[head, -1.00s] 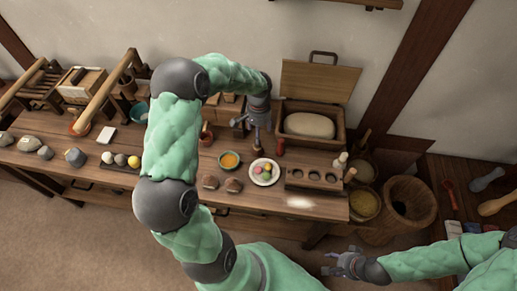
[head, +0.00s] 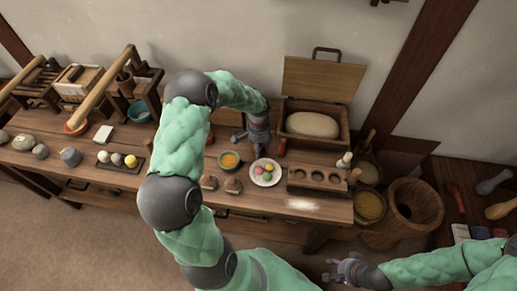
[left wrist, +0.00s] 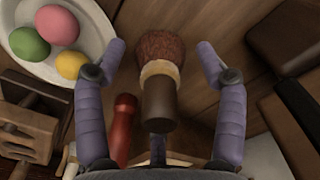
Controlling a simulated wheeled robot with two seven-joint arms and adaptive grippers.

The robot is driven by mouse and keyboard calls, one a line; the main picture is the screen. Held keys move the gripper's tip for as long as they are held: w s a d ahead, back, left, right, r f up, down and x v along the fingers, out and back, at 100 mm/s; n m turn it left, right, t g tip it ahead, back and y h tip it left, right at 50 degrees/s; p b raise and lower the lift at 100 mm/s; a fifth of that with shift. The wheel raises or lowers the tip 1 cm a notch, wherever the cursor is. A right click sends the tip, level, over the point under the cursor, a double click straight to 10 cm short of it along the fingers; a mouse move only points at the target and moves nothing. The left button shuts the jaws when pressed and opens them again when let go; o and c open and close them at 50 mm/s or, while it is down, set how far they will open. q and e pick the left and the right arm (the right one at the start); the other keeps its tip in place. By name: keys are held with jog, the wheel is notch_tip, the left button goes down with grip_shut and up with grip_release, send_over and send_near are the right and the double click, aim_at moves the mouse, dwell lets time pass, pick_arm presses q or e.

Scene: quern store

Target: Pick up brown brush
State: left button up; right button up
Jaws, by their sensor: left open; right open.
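The brown brush (left wrist: 161,95), with reddish-brown bristles, a pale band and a dark handle, shows between the fingers of my left gripper (left wrist: 160,52) in the left wrist view. The fingers are open, one on each side of the brush, with gaps visible on both sides. In the head view my left gripper (head: 257,138) is low over the table behind the plate and hides most or all of the brush. My right gripper (head: 337,274) is open and empty, in front of the table at the lower right.
A plate (head: 278,168) with coloured balls is close by; its rim also shows in the left wrist view (left wrist: 102,19). A red object (head: 282,146) stands just right of my left gripper. A lidded wooden box (head: 338,137) holding a pale loaf is behind.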

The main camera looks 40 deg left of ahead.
pick_arm(q)
jog(key=shift+r, duration=0.1)
jog(key=c, duration=1.2)
jog(key=shift+r, duration=0.1)
jog(key=shift+r+p, duration=0.45)
jog(key=shift+r, duration=0.2)
notch_tip(320, 180, up, 2)
jog(key=shift+s+d+r+p, duration=0.15)
jog(key=shift+r+p, duration=0.1)
jog(key=shift+p, duration=0.45)
jog(key=s+d+r+p, duration=0.4)
jog(key=s+d+r, duration=0.5)
jog(key=s, duration=0.1)
jog(key=w+d, duration=1)
jog(key=d, duration=0.1)
jog(key=shift+w+f+m, duration=0.2)
jog(key=shift+f+m, duration=0.1)
jog(key=shift+f, duration=0.15)
